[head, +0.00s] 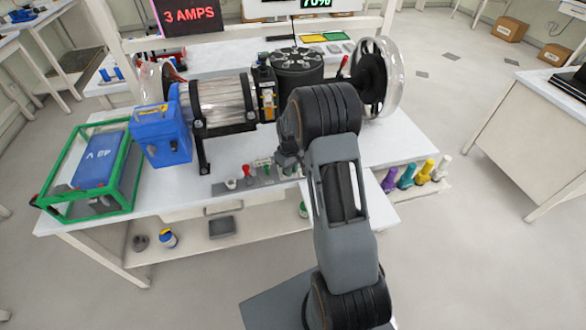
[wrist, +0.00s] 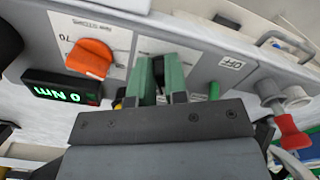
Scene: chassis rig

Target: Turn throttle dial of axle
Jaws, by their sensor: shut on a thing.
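My gripper (wrist: 161,70) has its two green fingers shut on a small dark dial at the grey control panel (wrist: 200,62). The fingers hide most of this dial, and its label cannot be read. An orange knob (wrist: 90,58) with a white scale plate marked 70 sits to the left of the fingers. My arm hides part of the panel there.
A blue box (head: 160,135) and a green frame (head: 62,207) holding a blue 48 V battery (head: 100,160) stand at the left. A green rod (wrist: 214,91) and a red-handled part (wrist: 290,131) are right of my fingers. Several coloured bottles stand at the bench's right.

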